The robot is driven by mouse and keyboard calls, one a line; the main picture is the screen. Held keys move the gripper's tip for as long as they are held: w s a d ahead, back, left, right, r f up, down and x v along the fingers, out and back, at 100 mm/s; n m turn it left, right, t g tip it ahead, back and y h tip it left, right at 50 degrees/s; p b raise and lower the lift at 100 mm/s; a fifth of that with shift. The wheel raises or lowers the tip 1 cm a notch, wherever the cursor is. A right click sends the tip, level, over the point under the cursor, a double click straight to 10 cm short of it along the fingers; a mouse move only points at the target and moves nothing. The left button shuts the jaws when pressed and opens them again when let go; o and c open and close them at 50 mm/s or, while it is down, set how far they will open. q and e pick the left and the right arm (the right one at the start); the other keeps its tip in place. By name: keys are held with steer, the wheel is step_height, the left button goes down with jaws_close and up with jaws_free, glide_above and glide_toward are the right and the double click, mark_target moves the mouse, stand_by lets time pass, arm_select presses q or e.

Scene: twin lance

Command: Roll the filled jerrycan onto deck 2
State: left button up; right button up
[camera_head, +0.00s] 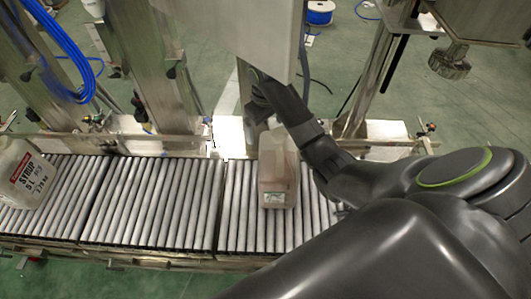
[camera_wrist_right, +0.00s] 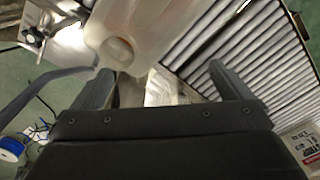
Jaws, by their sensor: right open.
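A tan, translucent jerrycan (camera_head: 278,172) stands on the right-hand section of the roller conveyor (camera_head: 236,205) in the head view. In the right wrist view the jerrycan (camera_wrist_right: 150,28) fills the top, its round mouth or cap near the left finger. My right gripper (camera_head: 260,102) is by the can's far upper end, partly hidden by a pale panel. In the right wrist view the right gripper (camera_wrist_right: 162,80) is open, nothing clamped between its fingers. I cannot tell whether the left finger touches the can. My left gripper is out of view.
A white jerrycan labelled syrup (camera_head: 28,178) stands on the left conveyor section. The middle section (camera_head: 155,200) is empty. Metal posts (camera_head: 165,80) and a pale panel (camera_head: 240,30) rise behind the conveyor. A blue cable reel (camera_head: 320,12) lies on the green floor.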

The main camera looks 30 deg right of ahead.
mark_target(265, 149)
step_height(265, 149, down, 10)
steer(key=shift+r+b, duration=0.15)
steer(key=shift+b, duration=0.7)
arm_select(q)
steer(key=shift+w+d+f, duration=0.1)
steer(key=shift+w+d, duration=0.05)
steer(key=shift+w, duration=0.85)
arm_select(e)
steer(key=shift+f, duration=0.7)
